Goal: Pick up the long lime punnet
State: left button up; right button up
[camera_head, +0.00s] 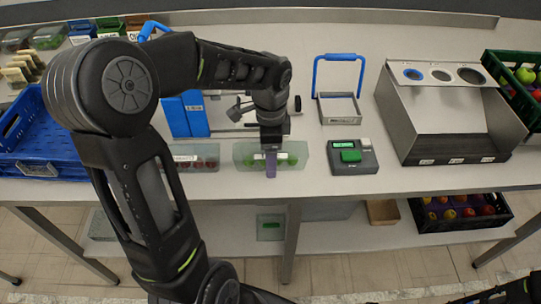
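The long lime punnet (243,153) is a clear, wide tray with green limes and a pale label. It sits on the table near its front edge, at the middle of the view. My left gripper (271,162) points down at the punnet's middle, with one greyish-purple finger showing in front of its near side. The other finger is hidden, so I cannot tell whether it is shut on the punnet. My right gripper is out of view; only a dark part of mine shows at the bottom right corner.
A punnet of red fruit (197,164) stands just left. A green-buttoned device (367,167) and a small tray with a blue handle (339,117) stand right. A metal sorting bin (440,115) is farther right. A blue crate (45,165) lies at the left.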

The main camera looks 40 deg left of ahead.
pick_arm(q)
jog(key=shift+c, duration=0.4)
jog(key=c, duration=1.4)
jog(key=shift+r, duration=0.15)
jog(key=shift+c, duration=0.2)
notch_tip(320, 180, up, 10)
jog(key=shift+f+b, duration=0.1)
jog(key=shift+b, duration=0.25)
